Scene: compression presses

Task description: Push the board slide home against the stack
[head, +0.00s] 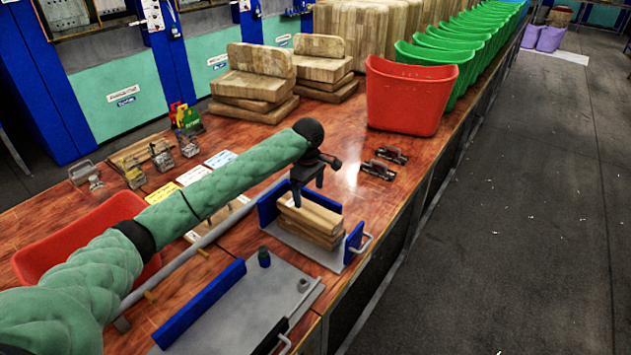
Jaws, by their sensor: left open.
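A short stack of wooden boards (309,222) lies on a grey metal base plate (300,245). A blue upright wall (268,207) stands at the stack's left and back side. A blue upright plate with a metal handle, which looks like the board slide (354,242), stands at the stack's right end. I cannot tell whether it touches the boards. My left gripper (307,193) is open, with its dark fingers pointing down over the back of the stack. Whether the fingertips touch the boards is unclear. My right gripper is out of view.
A red bin (408,95) and several green bins (462,55) line the table's right side. Two black handled items (378,169) lie near it. A grey plate with a blue rail (200,300) is in front. Another red tray (80,240) is at left.

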